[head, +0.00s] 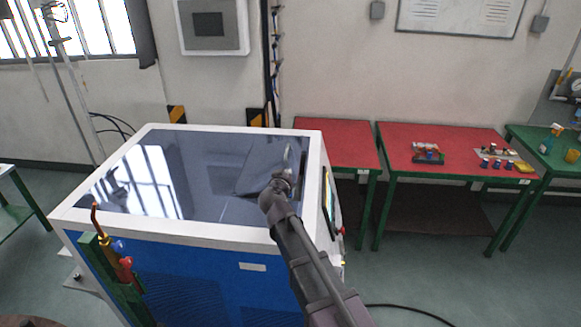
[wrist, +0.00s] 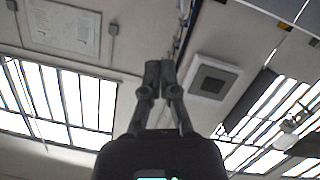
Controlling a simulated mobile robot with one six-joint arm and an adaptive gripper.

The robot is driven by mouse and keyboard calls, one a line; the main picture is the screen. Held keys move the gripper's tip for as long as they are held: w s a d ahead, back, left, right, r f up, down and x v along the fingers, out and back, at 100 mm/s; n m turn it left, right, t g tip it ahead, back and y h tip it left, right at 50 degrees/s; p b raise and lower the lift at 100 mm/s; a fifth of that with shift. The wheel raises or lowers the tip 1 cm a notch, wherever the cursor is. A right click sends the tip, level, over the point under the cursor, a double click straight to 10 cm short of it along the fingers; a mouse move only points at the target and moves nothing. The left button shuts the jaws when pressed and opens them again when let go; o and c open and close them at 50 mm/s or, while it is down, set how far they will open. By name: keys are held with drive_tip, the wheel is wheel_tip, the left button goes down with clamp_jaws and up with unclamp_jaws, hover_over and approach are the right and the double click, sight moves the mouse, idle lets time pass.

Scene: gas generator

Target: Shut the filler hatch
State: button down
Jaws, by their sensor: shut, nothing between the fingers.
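The gas generator is a blue cabinet (head: 225,285) with a white rim and a glossy dark top (head: 205,205). I cannot clearly make out the filler hatch. A thin dark upright piece (head: 302,166) stands near the right end of the top, close to the end of my arm, but I cannot tell whether it is the hatch. My arm reaches over the near rim to the right part of the top. In the wrist view my gripper (wrist: 160,68) has its fingertips together, with nothing between them. The hatch does not show there.
A screen panel (head: 328,200) is on the cabinet's right side. A torch with red and blue knobs (head: 123,258) hangs at the front left. Red-topped tables (head: 400,138) stand behind to the right. A cable (head: 410,311) lies on the floor.

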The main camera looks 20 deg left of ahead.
drive_tip(key=shift+v, duration=0.95)
drive_tip(key=c, duration=1)
unclamp_jaws()
drive_tip(key=shift+o, duration=0.2)
drive_tip(key=d+f+m+g+h+b, duration=0.2)
drive_tip(key=d+f, duration=0.3)
drive_tip(key=d, duration=0.4)
drive_tip(key=d+f+m+g+h+b, duration=0.1)
drive_tip(key=d+f+g+h+b, duration=0.3)
drive_tip(key=d, duration=0.6)
drive_tip(key=d+f+m+g, duration=0.1)
drive_tip(key=d+f+m, duration=0.1)
drive_tip(key=d+f, duration=0.5)
drive_tip(key=s+d+f+g+y+b, duration=0.1)
drive_tip(key=s+d+f+g, duration=0.3)
drive_tip(key=s+d, duration=0.4)
drive_tip(key=s+d+f+g+y+b, duration=0.2)
drive_tip(key=s+d+f+g+b, duration=0.2)
drive_tip(key=d, duration=0.7)
drive_tip(key=s+f, duration=0.2)
drive_tip(key=s, duration=0.2)
drive_tip(key=shift+s+m+y, duration=0.2)
drive_tip(key=shift+m+y, duration=0.1)
drive_tip(key=shift+a, duration=0.1)
